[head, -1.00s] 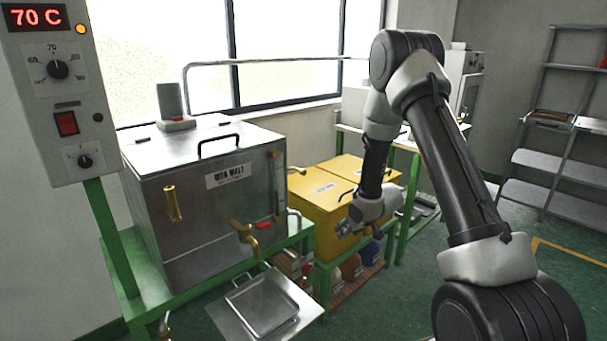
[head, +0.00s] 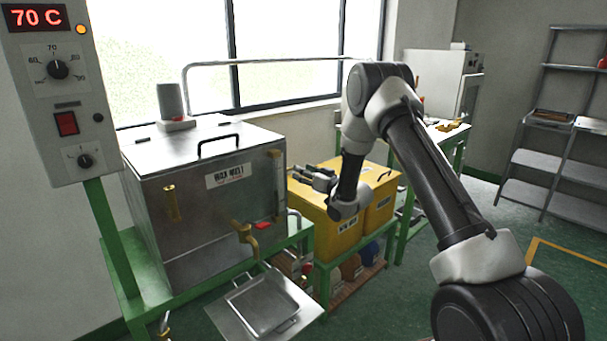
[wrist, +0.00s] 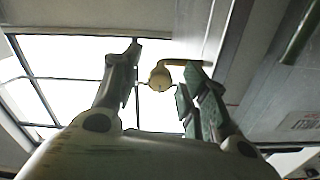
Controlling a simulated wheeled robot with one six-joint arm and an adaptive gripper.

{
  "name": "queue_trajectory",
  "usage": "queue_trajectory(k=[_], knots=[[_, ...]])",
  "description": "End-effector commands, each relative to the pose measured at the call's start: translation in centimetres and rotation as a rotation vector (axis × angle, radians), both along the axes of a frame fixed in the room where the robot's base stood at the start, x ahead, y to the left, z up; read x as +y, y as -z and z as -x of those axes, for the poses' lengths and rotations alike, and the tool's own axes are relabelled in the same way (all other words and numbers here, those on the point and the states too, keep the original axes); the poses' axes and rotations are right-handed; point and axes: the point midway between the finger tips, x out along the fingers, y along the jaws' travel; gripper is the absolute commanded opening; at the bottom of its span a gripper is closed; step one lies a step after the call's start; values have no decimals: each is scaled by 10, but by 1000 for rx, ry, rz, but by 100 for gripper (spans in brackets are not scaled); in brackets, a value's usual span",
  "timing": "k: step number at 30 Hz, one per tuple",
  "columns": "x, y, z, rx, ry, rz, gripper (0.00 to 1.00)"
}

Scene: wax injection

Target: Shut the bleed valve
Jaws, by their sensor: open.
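My gripper (head: 314,177) is open, above the yellow box and to the right of the steel wax tank (head: 215,215), with its fingers pointing left towards it. In the wrist view the open fingers (wrist: 160,72) show a brass-coloured round fitting (wrist: 159,78) on a bent pipe in the gap between them. I see no contact, and its distance is unclear. I cannot tell for sure if this fitting is the bleed valve. On the tank's front are a brass tap (head: 246,236) with a red part beside it and a brass fitting (head: 172,203) at the left.
A yellow box (head: 335,232) stands right of the tank on a green frame. A metal tray (head: 263,305) lies below the tap. A control box (head: 60,100) reads 70 C at the left. A metal rail (head: 260,62) runs behind the tank by the window.

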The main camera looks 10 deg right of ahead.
Motion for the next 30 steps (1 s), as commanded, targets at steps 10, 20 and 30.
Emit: queue_trajectory(k=[10, 20, 30], knots=[[4, 0, -7, 1, 1, 1, 44], [4, 0, -7, 1, 1, 1, 0], [4, 1, -6, -23, 1, 43, 0]])
